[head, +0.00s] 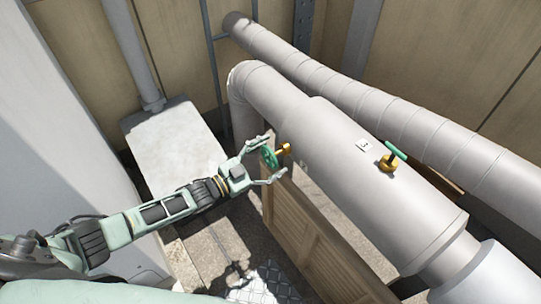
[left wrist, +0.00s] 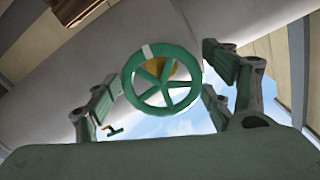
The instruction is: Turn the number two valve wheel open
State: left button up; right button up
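A green valve wheel (head: 268,158) on a brass stem (head: 284,149) sticks out from the near side of the thick grey pipe (head: 335,150). A small tag (head: 303,163) is beside it, its number too small to read. My left gripper (head: 276,156) is open, with its fingers on either side of the wheel. In the left wrist view the wheel (left wrist: 163,80) is face-on between the spread fingers, with a white mark at its upper left rim. I see gaps between the rim and the fingers there. My right gripper is not in view.
A second green-handled brass valve (head: 388,162) stands on top of the pipe, near a tag (head: 364,145) that seems to read 3. A thinner pipe (head: 400,120) runs behind. A louvred wooden panel (head: 310,240) stands below the pipe; a pale box (head: 175,145) is at left.

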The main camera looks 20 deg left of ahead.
pick_arm(q)
jog(key=c, duration=0.9)
jog(key=shift+n, duration=1.1)
jog(key=shift+c, duration=0.4)
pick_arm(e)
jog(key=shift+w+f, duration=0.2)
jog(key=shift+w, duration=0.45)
pick_arm(q)
jog(key=o, duration=1.1)
jog(key=shift+o, duration=0.2)
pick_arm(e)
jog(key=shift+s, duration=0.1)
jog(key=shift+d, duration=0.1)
